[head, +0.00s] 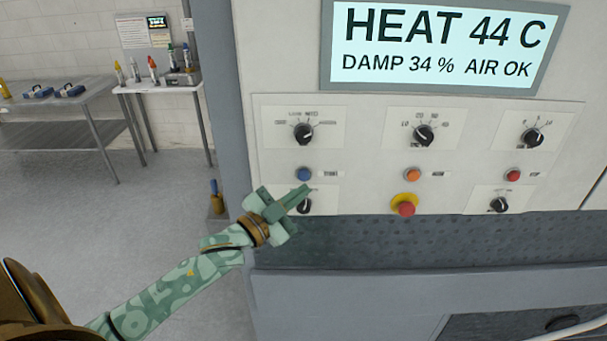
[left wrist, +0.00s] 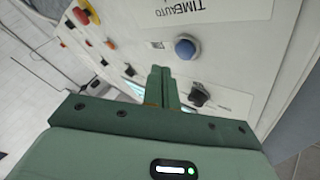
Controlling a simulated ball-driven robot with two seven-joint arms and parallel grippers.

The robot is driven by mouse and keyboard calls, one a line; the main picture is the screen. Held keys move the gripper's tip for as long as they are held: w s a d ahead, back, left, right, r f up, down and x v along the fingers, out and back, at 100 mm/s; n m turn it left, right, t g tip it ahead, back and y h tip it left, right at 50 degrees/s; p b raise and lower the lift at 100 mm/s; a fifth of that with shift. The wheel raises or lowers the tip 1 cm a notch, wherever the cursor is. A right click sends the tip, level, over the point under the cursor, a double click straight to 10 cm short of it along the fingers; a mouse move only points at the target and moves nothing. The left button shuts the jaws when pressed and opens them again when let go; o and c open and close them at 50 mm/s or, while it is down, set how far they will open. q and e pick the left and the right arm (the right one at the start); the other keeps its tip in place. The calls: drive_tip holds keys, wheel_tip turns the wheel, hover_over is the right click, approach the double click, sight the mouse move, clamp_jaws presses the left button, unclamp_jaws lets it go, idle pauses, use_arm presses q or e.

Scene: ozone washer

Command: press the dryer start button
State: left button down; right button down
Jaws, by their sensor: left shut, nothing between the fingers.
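The control panel (head: 360,165) of the dryer fills the right of the head view. A blue round button (head: 303,174) sits at its lower left, with a small label beside it too blurred to read. The blue button also shows in the left wrist view (left wrist: 186,48). My left gripper (head: 304,191) is shut and empty, its tips just below the blue button in the head view and partly over the lower left knob (head: 305,206). In the left wrist view the closed fingers (left wrist: 161,72) appear beside the blue button, apart from it in the picture. My right gripper is not in view.
An orange button (head: 413,174), a red button (head: 513,174) and a red mushroom button on a yellow base (head: 405,206) are to the right. Several black knobs line the panel. A display (head: 440,45) reads HEAT 44 C.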

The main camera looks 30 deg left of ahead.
use_arm(q)
drive_tip(key=shift+s+d+p, duration=0.3)
drive_tip(key=shift+s+d, duration=0.15)
drive_tip(key=shift+s, duration=0.3)
drive_tip(key=shift+s+d+p, duration=0.25)
drive_tip(key=shift+s+d, duration=0.2)
drive_tip(key=shift+s, duration=0.25)
